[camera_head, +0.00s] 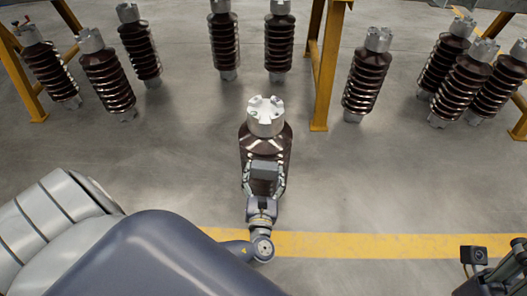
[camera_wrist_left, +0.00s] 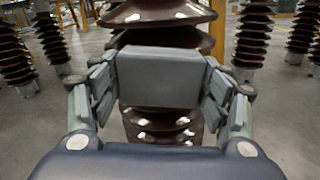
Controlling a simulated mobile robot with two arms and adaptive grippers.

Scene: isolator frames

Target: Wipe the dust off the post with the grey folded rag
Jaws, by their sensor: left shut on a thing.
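The post (camera_head: 266,135) is a brown ribbed insulator with a silver metal cap, standing upright in the middle of the head view. Its brown ribs also fill the middle of the left wrist view (camera_wrist_left: 158,12). My left gripper (camera_head: 264,178) is in front of the post, shut on the grey folded rag (camera_head: 265,170). In the left wrist view the rag (camera_wrist_left: 160,77) is a flat grey block between the two fingers, in front of the ribs. I cannot tell whether it touches them. The post's lower part is hidden behind the gripper. No dust can be made out.
Several similar insulators stand behind, at the left (camera_head: 107,78) and right (camera_head: 367,80). Yellow frame legs (camera_head: 324,70) stand between them. A yellow line (camera_head: 350,245) crosses the concrete floor, and the floor around the post is clear.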

